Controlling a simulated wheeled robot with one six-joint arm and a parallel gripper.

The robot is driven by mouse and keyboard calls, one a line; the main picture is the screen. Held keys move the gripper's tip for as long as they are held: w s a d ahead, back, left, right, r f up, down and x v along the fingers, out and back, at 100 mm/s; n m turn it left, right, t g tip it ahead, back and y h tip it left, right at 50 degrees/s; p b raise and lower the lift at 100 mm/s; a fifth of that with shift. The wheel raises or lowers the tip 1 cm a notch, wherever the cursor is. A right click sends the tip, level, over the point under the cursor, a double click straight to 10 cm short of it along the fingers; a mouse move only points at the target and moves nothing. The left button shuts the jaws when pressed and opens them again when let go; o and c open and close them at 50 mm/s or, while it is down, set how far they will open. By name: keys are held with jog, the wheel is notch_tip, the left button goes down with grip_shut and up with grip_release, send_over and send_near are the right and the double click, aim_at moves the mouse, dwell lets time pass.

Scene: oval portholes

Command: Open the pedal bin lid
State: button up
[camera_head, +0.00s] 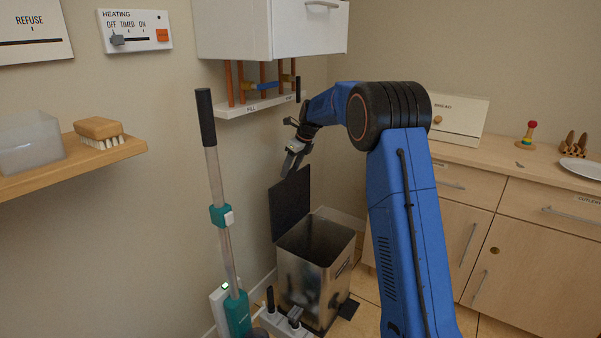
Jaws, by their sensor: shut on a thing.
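The pedal bin (317,265) is a metal box standing on the floor by the left wall, with a dark inside showing at its open top. Its black lid (290,204) stands up steeply on the bin's left side. A dark pedal (348,308) sticks out low at the bin's right. My gripper (289,172) is at the top edge of the lid, its jaws shut on that edge. The fingertips are small in view. My blue arm comes from the lower right and bends over above the bin, hiding part of the cabinets behind.
A teal and grey stick vacuum (222,214) stands left of the bin, near a socket strip (284,322). A wall cabinet (272,29) with pipes below hangs above. A shelf with a brush (98,130) is at left. A wooden counter (510,160) runs along the right.

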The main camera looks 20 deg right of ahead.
jog(key=shift+w+a+f, duration=0.1)
jog(key=shift+w+a, duration=1.15)
jog(key=shift+w, duration=0.3)
jog(key=o, duration=1.5)
jog(key=v, duration=0.5)
jog(key=s+d, duration=0.7)
jog(key=s, duration=0.2)
jog(key=shift+s+d, duration=0.2)
jog(key=shift+s, duration=0.05)
